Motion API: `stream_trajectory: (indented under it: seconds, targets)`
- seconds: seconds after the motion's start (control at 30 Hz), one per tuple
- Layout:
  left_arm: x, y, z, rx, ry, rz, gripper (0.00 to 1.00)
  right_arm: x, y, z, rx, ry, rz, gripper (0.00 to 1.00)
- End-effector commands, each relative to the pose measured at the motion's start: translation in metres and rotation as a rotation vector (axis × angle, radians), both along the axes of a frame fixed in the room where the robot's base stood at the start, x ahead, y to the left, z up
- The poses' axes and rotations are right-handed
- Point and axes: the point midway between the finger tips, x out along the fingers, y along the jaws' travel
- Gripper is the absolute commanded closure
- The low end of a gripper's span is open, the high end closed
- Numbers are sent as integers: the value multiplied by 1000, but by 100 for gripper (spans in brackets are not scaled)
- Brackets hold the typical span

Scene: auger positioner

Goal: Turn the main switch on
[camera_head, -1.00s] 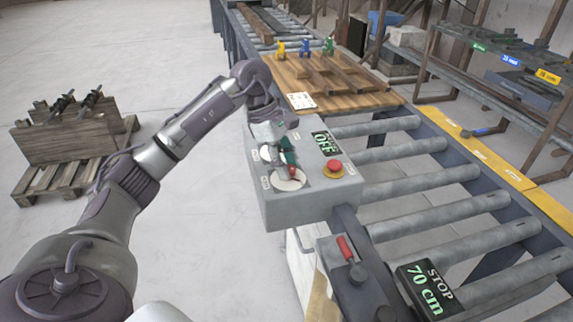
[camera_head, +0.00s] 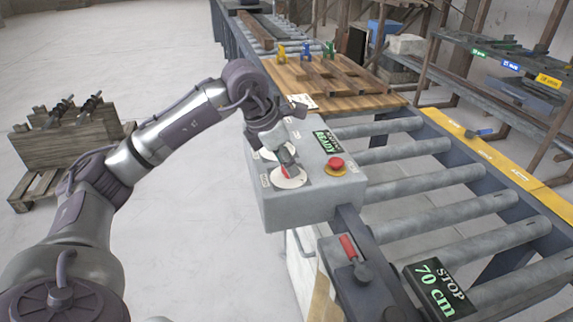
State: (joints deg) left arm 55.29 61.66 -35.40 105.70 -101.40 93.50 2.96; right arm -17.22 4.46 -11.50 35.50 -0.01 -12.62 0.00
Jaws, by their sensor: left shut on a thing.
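The grey control box (camera_head: 300,205) stands beside the roller conveyor. On its top is a white round dial (camera_head: 292,182) with a red switch handle (camera_head: 286,171), which I take for the main switch. My left gripper (camera_head: 286,163) reaches down from the left and is shut on the red switch handle, hiding much of it. A small display (camera_head: 326,142) on the box reads READY in green. My right gripper is not in view.
A red emergency button (camera_head: 336,163) on a yellow base sits right of the dials. Rollers (camera_head: 430,205) run to the right; a wooden board (camera_head: 330,80) lies behind.

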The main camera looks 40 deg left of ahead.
Motion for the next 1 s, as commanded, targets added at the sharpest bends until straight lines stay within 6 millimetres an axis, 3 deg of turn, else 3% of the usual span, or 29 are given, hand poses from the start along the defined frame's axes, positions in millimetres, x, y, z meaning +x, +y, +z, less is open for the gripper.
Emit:
stream_trajectory:
  seconds: [0.5, 1.0]
  targets:
    - [0, -2, 0, -1, -2, 444, 100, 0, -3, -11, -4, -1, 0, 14]
    - [0, -3, 1, -1, -1, 625, 100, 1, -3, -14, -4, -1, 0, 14]
